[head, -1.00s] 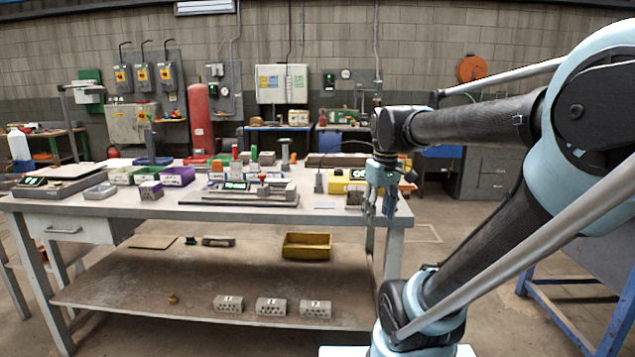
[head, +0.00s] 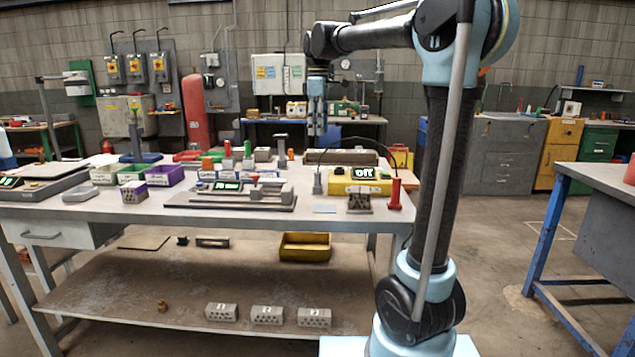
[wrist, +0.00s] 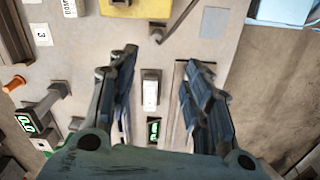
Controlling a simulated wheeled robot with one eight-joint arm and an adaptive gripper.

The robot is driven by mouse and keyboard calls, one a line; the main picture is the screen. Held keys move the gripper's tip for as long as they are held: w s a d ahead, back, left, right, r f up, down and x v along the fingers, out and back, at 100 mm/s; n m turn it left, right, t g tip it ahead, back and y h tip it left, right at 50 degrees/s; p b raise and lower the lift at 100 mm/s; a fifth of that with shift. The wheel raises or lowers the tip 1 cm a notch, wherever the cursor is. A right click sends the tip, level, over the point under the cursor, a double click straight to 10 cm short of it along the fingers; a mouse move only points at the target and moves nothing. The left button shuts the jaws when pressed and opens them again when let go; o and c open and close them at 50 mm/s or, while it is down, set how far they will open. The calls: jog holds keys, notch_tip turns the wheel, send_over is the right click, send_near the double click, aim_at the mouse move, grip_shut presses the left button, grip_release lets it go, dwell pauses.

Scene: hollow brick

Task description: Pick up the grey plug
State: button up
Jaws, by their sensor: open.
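A grey plug with a wide top (head: 281,143) appears to stand upright toward the back of the bench, beside an orange plug. What looks like the same grey piece (wrist: 42,104) lies left of my fingers in the wrist view. A second grey upright piece (head: 317,182) stands by the yellow box; I cannot tell which is meant. My gripper (head: 316,132) hangs high above the bench, pointing down. In the wrist view my gripper (wrist: 163,75) is open and empty, apart from everything below.
The bench (head: 330,222) is crowded. A yellow box with a cable (head: 362,178), a red plug (head: 395,195) and a hollow brick (head: 360,202) stand on the right. A measuring device (head: 240,198) lies mid-bench. A blue card (wrist: 214,22) lies near the front edge.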

send_near(318, 175)
jog(key=f, duration=0.2)
jog(key=w+f, duration=0.1)
jog(key=f, duration=0.2)
jog(key=shift+a, duration=0.15)
jog(key=shift+w+f, duration=0.2)
jog(key=shift+f, duration=2.55)
jog(key=shift+c, duration=0.6)
grip_shut()
